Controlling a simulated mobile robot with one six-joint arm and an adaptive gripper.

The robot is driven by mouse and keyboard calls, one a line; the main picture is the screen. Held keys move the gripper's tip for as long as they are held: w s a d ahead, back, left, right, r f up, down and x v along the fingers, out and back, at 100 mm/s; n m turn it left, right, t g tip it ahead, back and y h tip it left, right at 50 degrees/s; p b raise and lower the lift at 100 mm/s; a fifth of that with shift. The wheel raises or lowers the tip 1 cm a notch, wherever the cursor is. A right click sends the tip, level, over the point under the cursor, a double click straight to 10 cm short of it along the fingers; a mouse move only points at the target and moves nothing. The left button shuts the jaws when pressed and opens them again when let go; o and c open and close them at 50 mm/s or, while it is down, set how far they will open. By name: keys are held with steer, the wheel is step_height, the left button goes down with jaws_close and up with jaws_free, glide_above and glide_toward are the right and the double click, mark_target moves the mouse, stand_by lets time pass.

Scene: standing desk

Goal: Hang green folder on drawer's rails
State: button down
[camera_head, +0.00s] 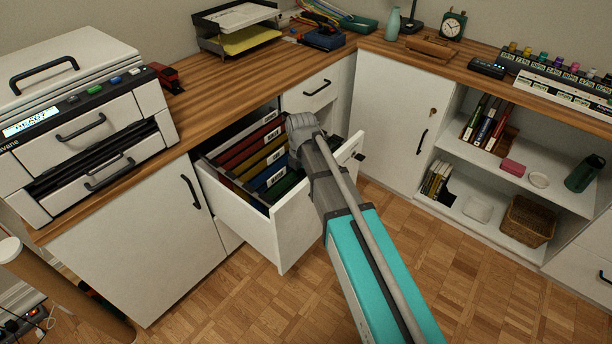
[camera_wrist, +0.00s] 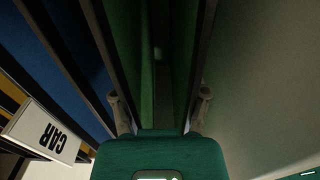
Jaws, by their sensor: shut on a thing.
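The green folder (camera_wrist: 147,75) runs between my fingers in the wrist view, beside a blue folder (camera_wrist: 75,75). My gripper (camera_wrist: 160,108) is shut on the green folder. In the head view a strip of green (camera_head: 286,187) shows at the front of the open drawer (camera_head: 245,218), next to the blue folder. My arm covers the drawer's right part, so my fingertips and most of the green folder are hidden there. I cannot tell whether its hooks rest on the rails.
Red, yellow and blue folders with white labels (camera_head: 276,178) fill the drawer's left part. The drawer's white wall lies close on the right in the wrist view (camera_wrist: 255,80). A printer (camera_head: 80,120) stands on the desk. The floor before the drawer is clear.

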stand_by(0.4)
jaws_free()
steer(key=shift+w+r, duration=0.1)
steer(key=shift+w, duration=0.05)
stand_by(1.0)
